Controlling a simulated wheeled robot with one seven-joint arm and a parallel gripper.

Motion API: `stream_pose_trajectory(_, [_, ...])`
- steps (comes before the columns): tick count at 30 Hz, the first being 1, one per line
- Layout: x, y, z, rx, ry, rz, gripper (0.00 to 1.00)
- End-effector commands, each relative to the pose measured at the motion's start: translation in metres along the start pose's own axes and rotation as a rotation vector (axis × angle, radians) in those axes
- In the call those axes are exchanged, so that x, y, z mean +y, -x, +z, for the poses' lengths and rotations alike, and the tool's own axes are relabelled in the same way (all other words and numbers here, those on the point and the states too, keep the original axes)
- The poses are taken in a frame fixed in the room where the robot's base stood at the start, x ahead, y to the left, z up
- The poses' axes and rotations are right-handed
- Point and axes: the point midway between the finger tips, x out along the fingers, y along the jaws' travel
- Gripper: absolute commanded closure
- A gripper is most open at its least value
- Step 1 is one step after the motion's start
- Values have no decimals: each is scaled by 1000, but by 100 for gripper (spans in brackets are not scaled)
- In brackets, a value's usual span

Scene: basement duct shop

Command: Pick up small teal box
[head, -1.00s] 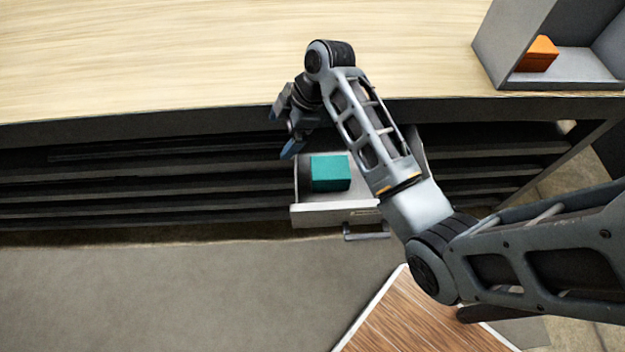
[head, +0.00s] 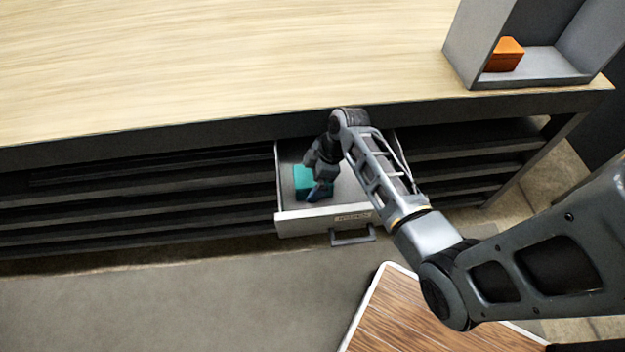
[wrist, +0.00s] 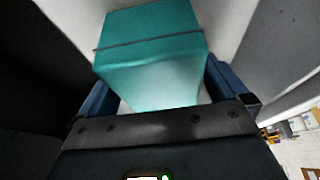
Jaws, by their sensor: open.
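The small teal box (head: 303,184) lies in the open drawer (head: 292,222), towards its left side. My gripper (head: 318,190) is down in the drawer at the box and hides part of it. In the wrist view the teal box (wrist: 155,60) lies ahead of my gripper (wrist: 165,95), with one blue finger on each side of its near end. The fingers are open. I cannot tell whether either one touches the box.
The drawer is pulled out under a long pale wooden worktop (head: 200,60), beside dark shelves (head: 130,195). A grey open-fronted bin (head: 540,62) on the worktop holds an orange box (head: 504,55). A brown wooden surface (head: 410,315) lies at the lower right.

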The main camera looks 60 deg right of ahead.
Motion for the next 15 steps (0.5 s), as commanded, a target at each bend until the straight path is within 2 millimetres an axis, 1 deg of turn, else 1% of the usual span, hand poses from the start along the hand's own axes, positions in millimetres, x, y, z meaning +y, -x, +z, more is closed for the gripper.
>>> stream_pose_trajectory(1, [0,-5,0,0,0,-1,0])
stream_pose_trajectory(4, [0,-10,0,0,1,0,0])
stream_pose_trajectory(15, [0,-11,0,-1,1,1,0])
